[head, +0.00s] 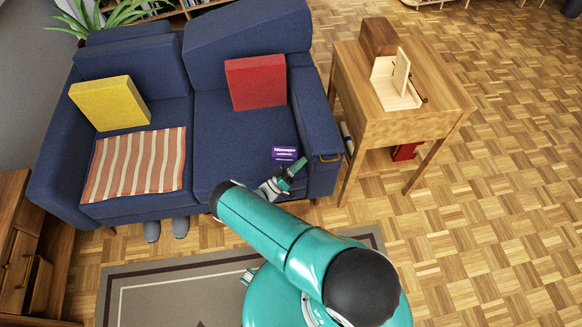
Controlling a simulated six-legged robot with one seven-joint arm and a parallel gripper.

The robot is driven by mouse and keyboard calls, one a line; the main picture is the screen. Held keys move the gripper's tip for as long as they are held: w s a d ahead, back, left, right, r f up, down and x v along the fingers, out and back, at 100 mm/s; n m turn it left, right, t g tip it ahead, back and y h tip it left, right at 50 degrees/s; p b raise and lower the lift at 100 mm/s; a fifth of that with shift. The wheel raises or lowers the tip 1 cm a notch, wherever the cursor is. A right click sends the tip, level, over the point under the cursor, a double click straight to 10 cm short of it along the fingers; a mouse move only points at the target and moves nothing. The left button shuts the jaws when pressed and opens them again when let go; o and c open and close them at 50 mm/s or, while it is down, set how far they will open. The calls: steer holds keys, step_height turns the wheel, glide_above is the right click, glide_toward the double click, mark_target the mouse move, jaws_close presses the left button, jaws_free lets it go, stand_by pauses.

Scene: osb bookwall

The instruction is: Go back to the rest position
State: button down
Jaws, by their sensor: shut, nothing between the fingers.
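My gripper (295,167) is at the end of my teal arm, in the middle of the head view. It is shut and empty, over the front right part of the blue sofa (235,158). A small purple box (285,154) with white lettering shows on the seat just beyond my gripper. The picture does not tell whether my gripper touches it.
A yellow cushion (110,102), a red cushion (256,82) and a striped cloth (135,163) are on the sofa. A wooden side table (440,95) with an open box (398,82) stands right. A rug (150,290) lies in front; parquet at right is clear.

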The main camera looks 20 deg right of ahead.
steer(key=shift+w+a+f, duration=0.5)
steer(key=shift+a+f, duration=0.1)
steer(key=shift+a, duration=0.2)
steer(key=shift+w+a+f, duration=0.45)
steer(key=shift+a+f, duration=0.1)
steer(key=shift+a, duration=0.25)
step_height(320, 180, up, 33)
steer(key=m+g+y, duration=0.1)
steer(key=g+y, duration=0.8)
steer(key=y, duration=0.6)
steer(key=s+a+r+n+t+y, duration=0.4)
steer(key=s+a+r+t, duration=0.1)
steer(key=s+r, duration=0.5)
steer(key=s+a+r+n+t+y, duration=0.4)
steer(key=s+a+r+n+t, duration=0.1)
steer(key=s+r, duration=0.6)
steer(key=shift+s+a+t+y, duration=0.4)
steer(key=shift+s+a+t, duration=0.2)
steer(key=shift+s, duration=0.55)
